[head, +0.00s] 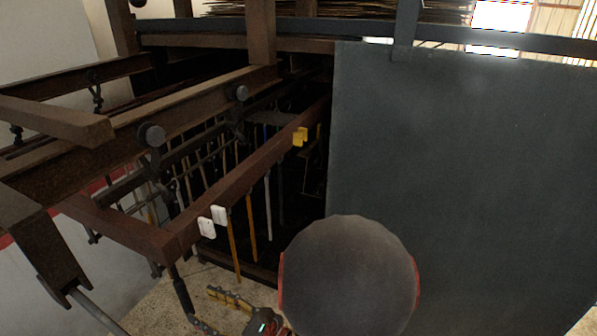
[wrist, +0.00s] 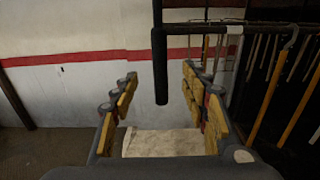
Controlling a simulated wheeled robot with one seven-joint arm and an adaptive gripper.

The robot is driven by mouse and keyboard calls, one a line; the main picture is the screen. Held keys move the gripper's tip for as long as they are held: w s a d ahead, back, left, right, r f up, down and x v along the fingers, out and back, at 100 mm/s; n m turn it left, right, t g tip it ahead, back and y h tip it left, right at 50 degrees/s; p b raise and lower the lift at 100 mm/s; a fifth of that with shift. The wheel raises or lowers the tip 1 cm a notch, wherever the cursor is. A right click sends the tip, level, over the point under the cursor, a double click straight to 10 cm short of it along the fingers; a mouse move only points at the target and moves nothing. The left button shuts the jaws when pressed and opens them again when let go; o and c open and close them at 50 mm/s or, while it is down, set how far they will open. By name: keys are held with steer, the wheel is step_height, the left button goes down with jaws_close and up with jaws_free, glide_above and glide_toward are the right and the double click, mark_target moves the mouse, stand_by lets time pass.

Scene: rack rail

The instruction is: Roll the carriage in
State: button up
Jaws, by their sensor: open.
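The carriage appears to be the reddish-brown frame (head: 245,180) hung under an overhead rail (head: 200,100) in the head view. Two round rollers (head: 152,135) show along the rail. A black upright grip (head: 183,297) hangs below the frame's near corner; it also shows in the wrist view (wrist: 160,70), at the end of a dark horizontal bar (wrist: 245,28). My gripper (head: 212,308) is open, low and close to the grip. In the wrist view the grip shows between my spread yellow-padded fingers (wrist: 160,78); I cannot tell how deep it sits. No finger visibly touches it.
Several long-handled tools (wrist: 275,95) hang at the right in the wrist view. A large dark panel (head: 465,170) closes off the right in the head view. White tags (head: 212,220) and a yellow tag (head: 300,137) sit on the frame. A white wall with a red stripe (wrist: 90,55) stands behind.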

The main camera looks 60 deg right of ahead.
mark_target(188, 298)
steer(key=shift+w+a+b, duration=0.2)
steer(key=shift+w+b, duration=0.15)
steer(key=shift+w, duration=2.55)
steer(key=shift+c, duration=0.5)
jaws_close()
